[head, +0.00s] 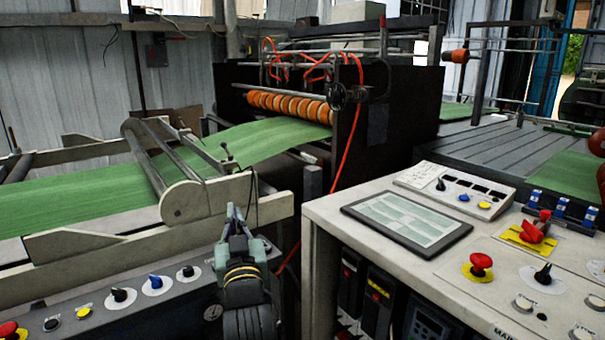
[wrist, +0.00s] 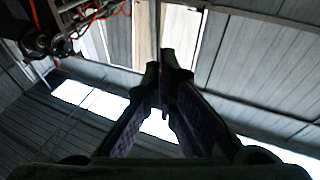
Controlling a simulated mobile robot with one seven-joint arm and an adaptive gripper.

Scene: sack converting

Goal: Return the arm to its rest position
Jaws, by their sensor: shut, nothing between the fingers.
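My gripper (head: 234,212) stands upright in the lower middle of the head view, fingers pointing up. It is in front of the pale machine frame and apart from the control desk at the right. In the wrist view my gripper (wrist: 163,75) has its fingertips together with nothing between them. Behind the fingers that view shows the roof and wall panels.
The control desk (head: 320,208) at the right carries a screen (head: 407,222) and a red stop button (head: 480,264). A knob panel (head: 130,306) lies at the lower left. A green web (head: 75,200) runs to orange rollers (head: 290,105).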

